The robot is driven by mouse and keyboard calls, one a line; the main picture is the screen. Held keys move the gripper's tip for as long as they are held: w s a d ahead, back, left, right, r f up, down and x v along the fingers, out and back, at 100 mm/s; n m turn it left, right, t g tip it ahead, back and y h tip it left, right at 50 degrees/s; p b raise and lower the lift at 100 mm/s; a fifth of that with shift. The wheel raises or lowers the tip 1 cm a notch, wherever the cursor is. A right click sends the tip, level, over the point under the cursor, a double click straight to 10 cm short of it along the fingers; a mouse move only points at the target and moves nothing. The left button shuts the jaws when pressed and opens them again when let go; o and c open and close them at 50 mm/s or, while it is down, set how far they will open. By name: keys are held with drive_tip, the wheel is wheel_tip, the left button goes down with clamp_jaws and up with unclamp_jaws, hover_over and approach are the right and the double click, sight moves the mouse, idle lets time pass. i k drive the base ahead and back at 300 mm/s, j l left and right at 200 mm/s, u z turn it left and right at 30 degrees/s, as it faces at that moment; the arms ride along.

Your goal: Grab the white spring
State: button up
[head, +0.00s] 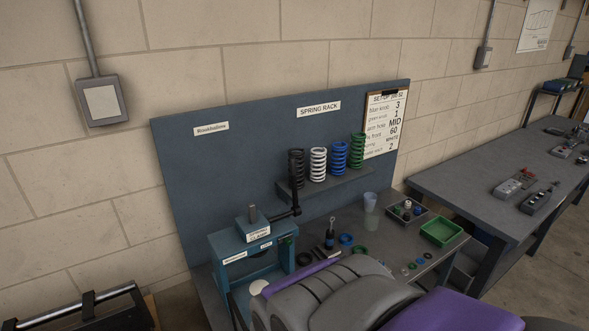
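The white spring (318,164) stands upright on a small grey shelf (330,188) of the blue-grey spring rack panel (215,165) in the head view. It is in a row with a black spring (296,168) to its left and a blue spring (339,157) and a green spring (357,150) to its right. My gripper (290,300) seems to be the grey rounded part at the bottom, below and apart from the springs. Its fingers cannot be made out, so I cannot tell if it is open or shut.
A blue press (243,252) with a black lever (284,214) stands below the shelf's left end. The bench holds small rings, a parts tray (407,211), a green bin (440,231) and a translucent cup (370,202). Another table (470,188) stands right.

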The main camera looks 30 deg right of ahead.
sight(312, 175)
drive_tip(key=i+l+z, duration=0.2)
drive_tip(key=l, duration=0.25)
drive_tip(key=l+z, duration=0.2)
drive_tip(key=l, duration=0.25)
drive_tip(key=i+l+z, duration=0.2)
drive_tip(key=l, duration=0.25)
drive_tip(key=i+l+z, duration=0.25)
drive_tip(key=l, duration=0.15)
drive_tip(key=i+l+z, duration=0.2)
drive_tip(key=l, duration=0.15)
drive_tip(key=k, duration=0.05)
